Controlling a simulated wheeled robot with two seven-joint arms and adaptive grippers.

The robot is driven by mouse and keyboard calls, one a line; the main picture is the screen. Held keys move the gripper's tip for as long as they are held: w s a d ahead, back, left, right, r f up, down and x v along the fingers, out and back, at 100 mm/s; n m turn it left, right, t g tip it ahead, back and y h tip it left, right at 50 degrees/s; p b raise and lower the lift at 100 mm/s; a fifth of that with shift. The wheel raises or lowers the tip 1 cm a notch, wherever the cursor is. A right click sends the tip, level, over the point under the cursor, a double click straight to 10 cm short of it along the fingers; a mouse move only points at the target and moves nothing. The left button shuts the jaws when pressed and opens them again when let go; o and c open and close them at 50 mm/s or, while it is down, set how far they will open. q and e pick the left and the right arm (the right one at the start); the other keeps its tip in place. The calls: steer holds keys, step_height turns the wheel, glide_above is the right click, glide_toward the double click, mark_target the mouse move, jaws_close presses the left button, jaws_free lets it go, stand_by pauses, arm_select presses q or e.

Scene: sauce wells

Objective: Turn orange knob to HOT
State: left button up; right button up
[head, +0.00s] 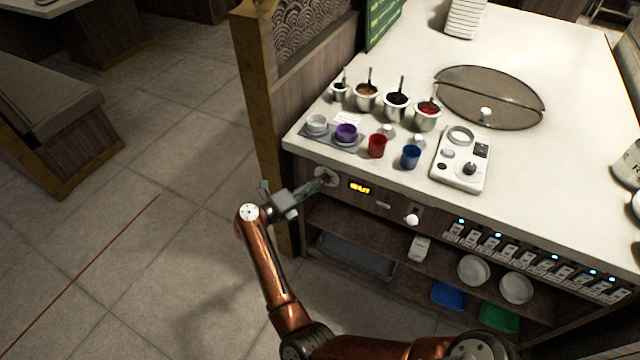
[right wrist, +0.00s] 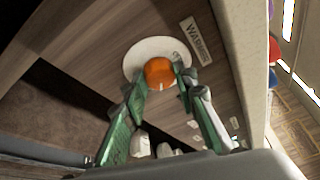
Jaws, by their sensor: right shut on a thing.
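The orange knob (right wrist: 159,71) sits on a round white plate (right wrist: 136,56) on the counter's wooden front panel. A small pale mark shows on the knob's lower edge. My right gripper (right wrist: 161,78) has its two green fingers on either side of the knob, shut on it. In the head view my right gripper (head: 318,184) reaches the white plate (head: 327,174) at the counter's left front, and the knob itself is hidden there. A label (right wrist: 196,42) beside the plate seems to read "WARMING". My left gripper is not in view.
A lit yellow display (head: 360,187) and a white knob (head: 412,219) are to the right on the panel. Above, the counter holds sauce pots (head: 397,103), a red cup (head: 377,146) and a blue cup (head: 410,156). An open shelf lies below. The floor at left is clear.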

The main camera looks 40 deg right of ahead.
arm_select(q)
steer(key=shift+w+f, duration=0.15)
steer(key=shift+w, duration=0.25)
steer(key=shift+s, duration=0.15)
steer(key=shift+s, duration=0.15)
arm_select(e)
steer(key=o, duration=1.2)
steer(key=shift+c, duration=0.2)
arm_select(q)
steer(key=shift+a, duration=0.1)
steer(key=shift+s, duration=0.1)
arm_select(e)
steer(key=shift+a, duration=0.1)
steer(key=a+r, duration=0.1)
steer(key=a, duration=1.1)
